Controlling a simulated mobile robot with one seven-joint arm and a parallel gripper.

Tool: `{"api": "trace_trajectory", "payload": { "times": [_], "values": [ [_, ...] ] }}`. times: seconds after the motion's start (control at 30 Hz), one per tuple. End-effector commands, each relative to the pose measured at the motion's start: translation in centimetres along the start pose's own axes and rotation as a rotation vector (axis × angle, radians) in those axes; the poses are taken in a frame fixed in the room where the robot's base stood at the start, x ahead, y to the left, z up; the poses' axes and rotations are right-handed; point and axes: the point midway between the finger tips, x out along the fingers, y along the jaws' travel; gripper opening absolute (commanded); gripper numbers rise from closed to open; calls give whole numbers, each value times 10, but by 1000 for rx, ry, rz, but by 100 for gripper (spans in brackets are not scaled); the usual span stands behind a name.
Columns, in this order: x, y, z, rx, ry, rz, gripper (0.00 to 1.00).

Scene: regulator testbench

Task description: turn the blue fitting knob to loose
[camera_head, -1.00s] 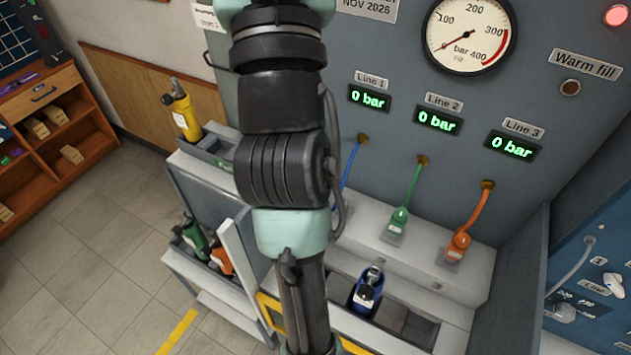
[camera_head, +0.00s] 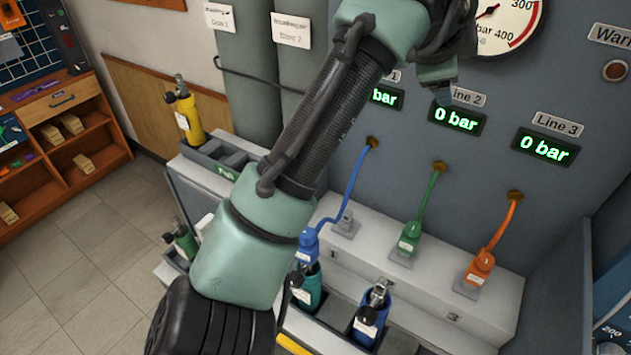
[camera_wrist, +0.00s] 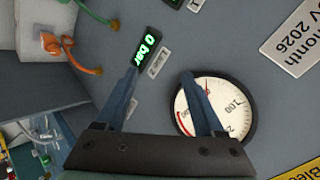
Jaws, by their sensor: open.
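The blue fitting (camera_head: 308,245) hangs on the blue hose (camera_head: 352,190) in the head view. It sits at the top of a teal cylinder (camera_head: 308,292) in the front tray, just right of my arm. The knob itself is too small to make out, so its setting cannot be told. My gripper (camera_wrist: 160,76) is open and empty in the wrist view, facing the panel near a green display and the gauge (camera_wrist: 215,106). It is high up and well away from the blue fitting, which the wrist view does not show.
Green (camera_head: 409,238) and orange (camera_head: 480,268) fittings sit on the grey ledge, their hoses running up to the panel. A blue cylinder (camera_head: 372,318) stands right of the teal one. A yellow cylinder (camera_head: 186,112) stands at the back left. My arm crosses in front of the bench.

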Motion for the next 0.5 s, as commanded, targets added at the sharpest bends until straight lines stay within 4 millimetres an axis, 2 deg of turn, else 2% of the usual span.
{"api": "trace_trajectory", "payload": {
  "times": [0.03, 0.07, 0.13, 0.2, 0.33, 0.5],
  "values": [
    [17, 27, 37, 71, -88, 136, 70],
    [20, 41, 56, 110, -128, 219, 70],
    [19, 68, 97, 182, -203, 402, 70],
    [8, 89, 133, 225, -251, 560, 70],
    [-17, 112, 176, 256, -286, 763, 70],
    [-33, 123, 194, 263, -287, 862, 70]
  ]
}}
